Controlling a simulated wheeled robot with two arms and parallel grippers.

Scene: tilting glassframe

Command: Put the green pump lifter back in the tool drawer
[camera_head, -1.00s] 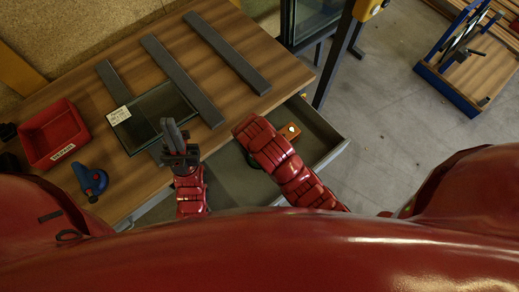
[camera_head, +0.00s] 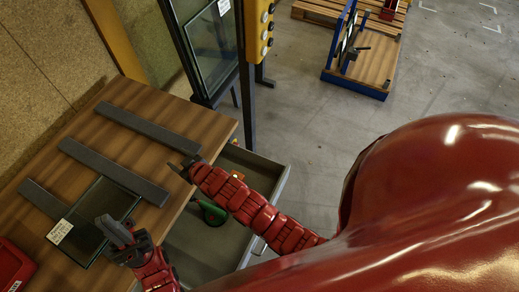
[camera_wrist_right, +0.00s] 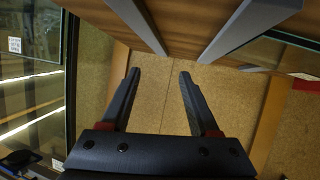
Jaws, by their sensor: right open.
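The green pump lifter (camera_head: 212,214), a round green and dark tool, shows in the head view in the open tool drawer (camera_head: 215,248), partly behind my right arm. It appears to rest on the drawer floor. My right gripper (camera_head: 183,170) is above the table's edge beside the drawer, clear of the lifter. In the right wrist view my right gripper (camera_wrist_right: 158,74) is open, with nothing between its fingers. My left gripper (camera_head: 122,236) is over the table's front near the glass pane; I cannot tell whether its fingers are apart.
The wooden table (camera_head: 185,120) carries grey bars (camera_head: 115,170) and a dark glass pane (camera_head: 100,210). A red bin (camera_head: 12,268) stands at the left. A glass rack (camera_head: 205,50) and a yellow-grey post (camera_head: 250,50) stand behind.

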